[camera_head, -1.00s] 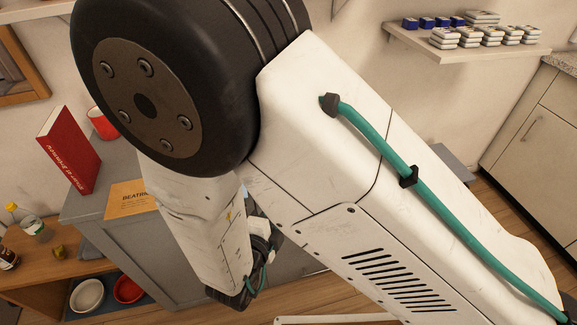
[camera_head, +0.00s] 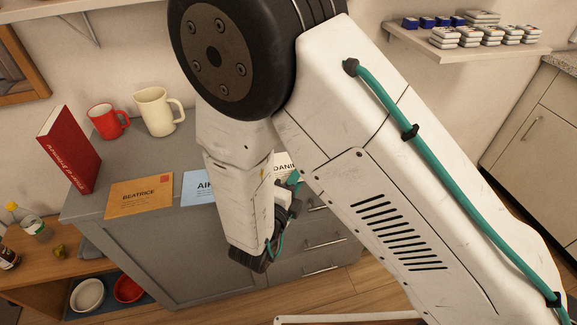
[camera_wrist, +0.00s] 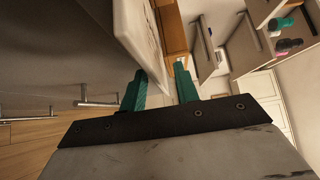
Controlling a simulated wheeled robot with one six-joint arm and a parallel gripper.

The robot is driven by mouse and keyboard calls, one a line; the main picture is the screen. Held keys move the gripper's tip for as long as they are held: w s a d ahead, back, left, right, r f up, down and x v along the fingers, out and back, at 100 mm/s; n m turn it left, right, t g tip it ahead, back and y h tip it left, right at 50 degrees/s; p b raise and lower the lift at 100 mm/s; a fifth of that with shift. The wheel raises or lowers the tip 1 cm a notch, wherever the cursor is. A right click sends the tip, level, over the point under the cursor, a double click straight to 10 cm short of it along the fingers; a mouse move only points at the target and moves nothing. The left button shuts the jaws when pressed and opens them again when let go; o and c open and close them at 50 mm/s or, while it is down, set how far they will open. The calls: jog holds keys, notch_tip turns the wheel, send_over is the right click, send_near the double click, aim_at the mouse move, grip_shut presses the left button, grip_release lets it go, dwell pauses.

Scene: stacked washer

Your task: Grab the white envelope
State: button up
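The white envelope (camera_head: 285,165), with lettering that begins "DANI", lies on the grey cabinet top in the head view, partly hidden by my arm. My gripper (camera_head: 293,187) is beside its front edge, mostly hidden behind my forearm. In the wrist view, my gripper (camera_wrist: 160,70) has two teal fingers standing apart. A pale sheet that looks like the white envelope (camera_wrist: 135,28) reaches down toward the gap between them. I cannot tell whether either finger touches it.
An orange envelope (camera_head: 140,199) marked "BEATRICE" and a light blue envelope (camera_head: 198,188) lie left on the cabinet (camera_head: 160,255). A red book (camera_head: 70,150), red mug (camera_head: 106,121) and cream pitcher (camera_head: 157,110) stand behind. Drawer handles (camera_head: 322,243) project from the cabinet front.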

grip_shut()
